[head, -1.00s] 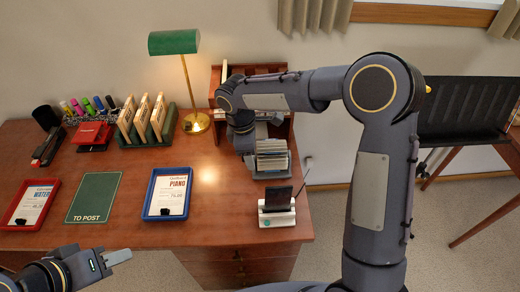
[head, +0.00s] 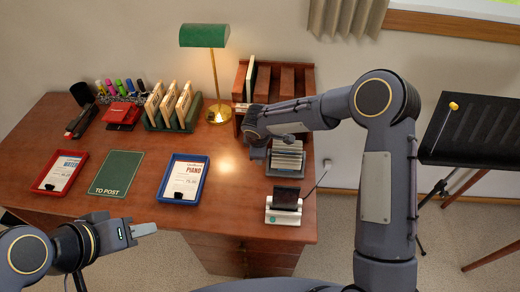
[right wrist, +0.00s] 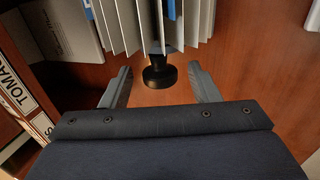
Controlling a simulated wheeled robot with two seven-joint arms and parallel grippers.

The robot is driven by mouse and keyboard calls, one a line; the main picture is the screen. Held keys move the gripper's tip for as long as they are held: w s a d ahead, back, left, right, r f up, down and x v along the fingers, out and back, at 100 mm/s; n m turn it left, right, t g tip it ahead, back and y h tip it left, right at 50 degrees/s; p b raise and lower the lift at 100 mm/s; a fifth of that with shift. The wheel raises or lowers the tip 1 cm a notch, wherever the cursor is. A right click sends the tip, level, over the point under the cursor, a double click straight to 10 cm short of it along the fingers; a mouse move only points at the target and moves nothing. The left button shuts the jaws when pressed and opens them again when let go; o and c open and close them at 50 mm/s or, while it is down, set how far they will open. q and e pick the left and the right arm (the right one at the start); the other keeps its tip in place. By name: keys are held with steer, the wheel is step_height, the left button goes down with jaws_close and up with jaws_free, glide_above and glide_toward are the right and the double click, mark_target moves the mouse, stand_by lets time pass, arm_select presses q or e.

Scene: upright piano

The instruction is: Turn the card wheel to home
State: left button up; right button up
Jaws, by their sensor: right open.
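The card wheel (head: 288,158) is a rotary file of pale cards on the right part of the desk. In the right wrist view its cards (right wrist: 150,22) fan out at the top, with a dark round knob (right wrist: 159,76) below them. My right gripper (right wrist: 160,82) is open, and the knob appears between its two fingers with gaps on both sides. In the head view my right gripper (head: 257,150) is at the wheel's left side, partly hidden by its own arm. My left gripper (head: 145,229) is at the desk's front edge, away from the wheel; its finger gap cannot be made out.
A wooden file rack (head: 283,82) stands just behind the wheel. A small white device with a dark screen (head: 285,200) sits in front. The brass lamp (head: 215,90), blue tray (head: 183,180) and green mat (head: 118,174) lie left. The desk's right edge is close.

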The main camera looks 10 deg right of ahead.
steer(key=c, duration=0.9)
steer(key=shift+r+g+p, duration=0.25)
steer(key=shift+g+p, duration=0.05)
steer(key=shift+p, duration=0.5)
steer(key=shift+c, duration=0.2)
steer(key=g+p, duration=0.1)
steer(key=p, duration=0.1)
steer(key=shift+w+g+y+p, duration=0.25)
steer(key=shift+g+y+p, duration=0.05)
steer(key=shift+g+p, duration=0.1)
steer(key=shift+g, duration=0.4)
steer(key=shift+w+f+g+p, duration=0.2)
steer(key=shift+g+p, duration=0.1)
steer(key=shift+g, duration=0.4)
steer(key=shift+w+d+g+y+b, duration=0.15)
steer(key=shift+g+y+b, duration=0.3)
steer(key=shift+g, duration=0.65)
